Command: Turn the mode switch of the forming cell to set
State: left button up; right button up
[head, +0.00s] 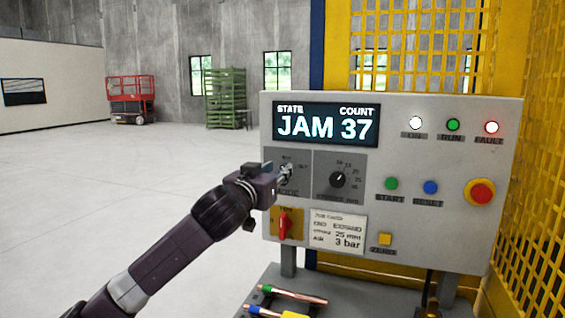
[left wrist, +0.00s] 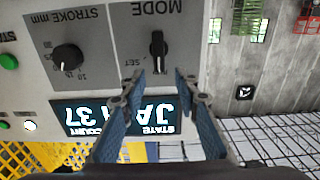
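The grey forming cell panel (head: 440,110) carries the mode switch, a black knob on a dark plate marked MODE. In the head view my left gripper (head: 287,173) is in front of it and covers most of it. In the left wrist view, where the panel appears upside down, the mode switch (left wrist: 157,50) stands upright just beyond the fingertips of my left gripper (left wrist: 160,82). The SET label lies to its lower left. The fingers are apart with nothing between them; contact with the knob cannot be told. My right gripper is not in view.
The stroke knob (head: 338,180) sits right of the mode plate, and a red switch (head: 283,225) below it. The display (head: 326,124) reads JAM 37. Copper tubes (head: 293,295) lie below the panel. Open floor (head: 90,200) is at left.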

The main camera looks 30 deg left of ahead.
aim_at(282, 165)
pick_arm(q)
jog(key=p+x, duration=0.1)
jog(key=x, duration=0.3)
jog(key=shift+f, duration=0.15)
jog(key=shift+w, duration=0.1)
grip_shut()
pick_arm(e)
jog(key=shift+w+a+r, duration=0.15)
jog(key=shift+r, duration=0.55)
